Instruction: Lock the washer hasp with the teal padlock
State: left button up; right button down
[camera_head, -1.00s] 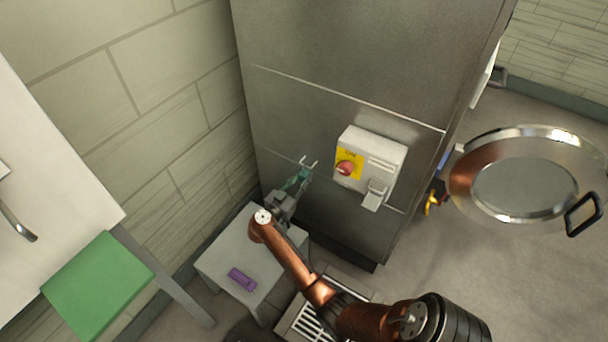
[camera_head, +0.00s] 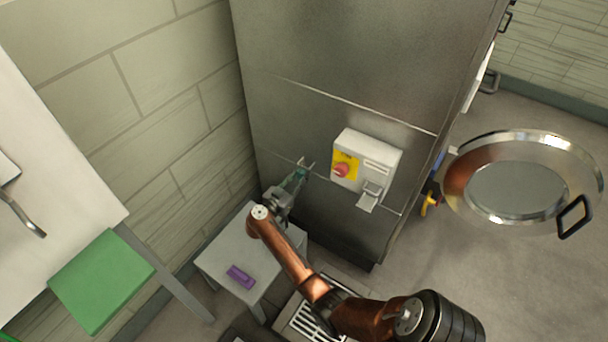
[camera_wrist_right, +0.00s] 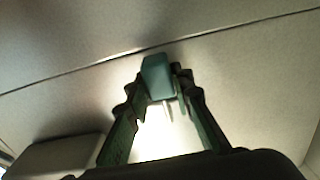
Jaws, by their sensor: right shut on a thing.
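The teal padlock (camera_head: 301,173) is between the fingers of my right gripper (camera_head: 295,182), which is shut on it. Its light shackle points up and away from the gripper in the head view. In the right wrist view the padlock body (camera_wrist_right: 158,77) sits between the two dark green fingertips (camera_wrist_right: 160,85). The grey hasp (camera_head: 370,195) hangs at the lower right of a white switch box (camera_head: 378,152) on the steel washer panel (camera_head: 320,60). The padlock is left of the box, apart from the hasp. My left gripper is out of view.
The box carries a red knob (camera_head: 341,170) on a yellow plate. Below the gripper, a small grey table (camera_head: 215,262) holds a purple block (camera_head: 240,276). A round steel door (camera_head: 525,190) stands open at the right.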

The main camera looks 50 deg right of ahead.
jog(key=shift+r, duration=0.3)
jog(key=shift+s+a+p, duration=0.1)
jog(key=shift+a+p, duration=0.7)
jog(key=shift+a, duration=0.6)
jog(key=shift+s+a+p, duration=0.15)
jog(key=shift+a+p, duration=0.3)
jog(key=shift+a, duration=0.85)
jog(key=shift+s+a+p, duration=0.1)
jog(key=shift+a+p, duration=0.3)
jog(key=shift+a, duration=0.9)
